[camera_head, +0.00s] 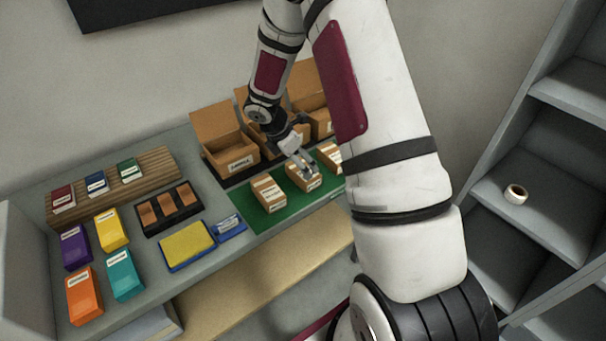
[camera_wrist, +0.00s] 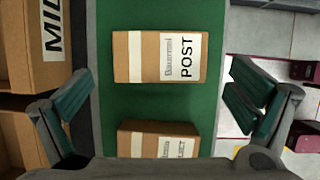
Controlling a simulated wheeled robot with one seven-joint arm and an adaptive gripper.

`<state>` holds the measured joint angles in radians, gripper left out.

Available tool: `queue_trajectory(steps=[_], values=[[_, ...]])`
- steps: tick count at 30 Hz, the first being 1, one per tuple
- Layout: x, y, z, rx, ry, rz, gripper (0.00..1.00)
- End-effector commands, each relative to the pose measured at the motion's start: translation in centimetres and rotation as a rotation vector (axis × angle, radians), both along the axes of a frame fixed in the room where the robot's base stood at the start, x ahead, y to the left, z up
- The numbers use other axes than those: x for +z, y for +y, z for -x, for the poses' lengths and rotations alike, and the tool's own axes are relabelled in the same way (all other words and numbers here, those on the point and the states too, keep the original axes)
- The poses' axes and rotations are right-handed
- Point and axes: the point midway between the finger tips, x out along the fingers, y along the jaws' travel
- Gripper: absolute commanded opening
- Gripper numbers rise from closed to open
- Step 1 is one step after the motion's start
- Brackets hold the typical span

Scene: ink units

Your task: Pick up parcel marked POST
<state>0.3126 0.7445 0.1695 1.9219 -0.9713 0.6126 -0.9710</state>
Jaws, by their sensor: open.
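In the wrist view a brown parcel with a white label reading POST (camera_wrist: 185,58) lies on a green mat (camera_wrist: 112,100), ahead of my open jaws. A second brown parcel (camera_wrist: 150,144), its label partly hidden by my gripper, lies lower on the mat. In the head view my gripper (camera_head: 304,171) hangs over the middle parcel (camera_head: 303,183) of three; a left parcel (camera_head: 267,193) and a partly hidden right parcel (camera_head: 324,153) flank it. Their labels are too small to read there. My gripper (camera_wrist: 160,105) is open and empty, its two fingers wide apart.
Open cardboard boxes (camera_head: 229,143) stand right behind the mat. Left on the table are a yellow pad (camera_head: 187,245), a black tray (camera_head: 152,221), several coloured cartons (camera_head: 84,294) and a wooden rack (camera_head: 146,162). A shelf (camera_head: 545,220) holding a small roll stands at the right.

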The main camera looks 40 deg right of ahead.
Motion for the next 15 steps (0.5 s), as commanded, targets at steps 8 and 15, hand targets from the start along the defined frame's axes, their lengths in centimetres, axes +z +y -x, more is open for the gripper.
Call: queue_trajectory(steps=[8, 15], values=[[-1.7, -0.6, 0.1, 0.001, 0.003, -0.001, 1.0], [-4.6, -1.8, 0.0, -0.001, 0.002, -0.001, 1.0]])
